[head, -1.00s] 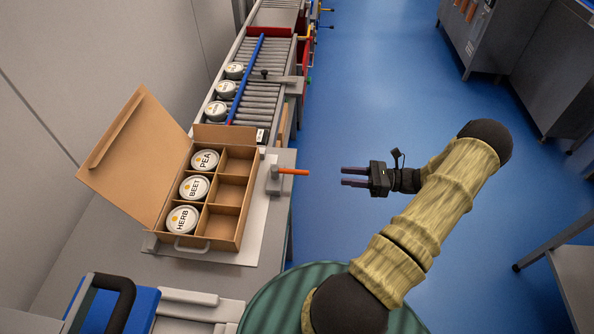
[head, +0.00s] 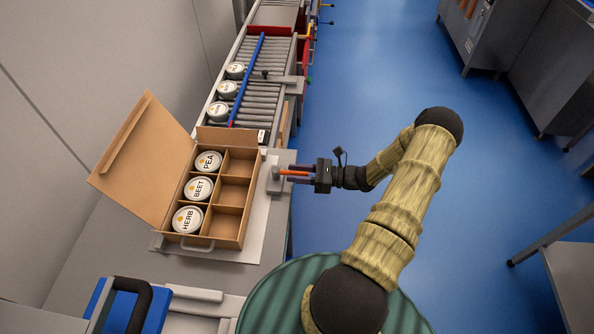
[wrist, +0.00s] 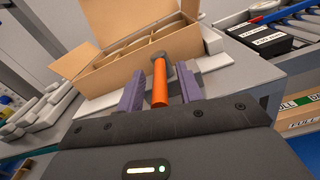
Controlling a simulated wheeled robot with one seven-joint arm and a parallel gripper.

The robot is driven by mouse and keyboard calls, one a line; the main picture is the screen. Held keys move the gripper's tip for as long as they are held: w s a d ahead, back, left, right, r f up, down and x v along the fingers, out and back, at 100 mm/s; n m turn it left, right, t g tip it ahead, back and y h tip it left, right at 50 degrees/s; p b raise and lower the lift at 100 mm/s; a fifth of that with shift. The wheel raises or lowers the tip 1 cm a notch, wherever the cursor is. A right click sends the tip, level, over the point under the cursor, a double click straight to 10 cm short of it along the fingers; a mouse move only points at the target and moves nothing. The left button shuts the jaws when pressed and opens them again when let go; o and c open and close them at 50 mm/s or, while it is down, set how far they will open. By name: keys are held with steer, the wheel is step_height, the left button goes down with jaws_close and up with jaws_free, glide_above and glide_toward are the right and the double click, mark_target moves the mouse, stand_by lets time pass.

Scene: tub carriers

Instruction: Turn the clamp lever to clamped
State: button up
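The clamp lever (head: 291,173) has an orange handle on a grey pivot block, to the right of the cardboard carrier. It points right in the head view. My gripper (head: 297,174) is at the lever, with its two purple fingers on either side of the handle. In the wrist view the orange handle (wrist: 160,84) lies between the open fingers (wrist: 160,90), with gaps visible at both sides. The cardboard carrier (head: 215,238) stands open on its plate, with tubs marked PEA (head: 208,161), BEET (head: 198,188) and HERB (head: 187,219) in its left column.
A roller conveyor (head: 262,85) with several tubs and a blue rail runs away behind the carrier. A blue bin with a black handle (head: 130,305) is at lower left. The blue floor to the right is clear up to the grey cabinets (head: 500,40).

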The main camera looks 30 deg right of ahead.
jaws_close()
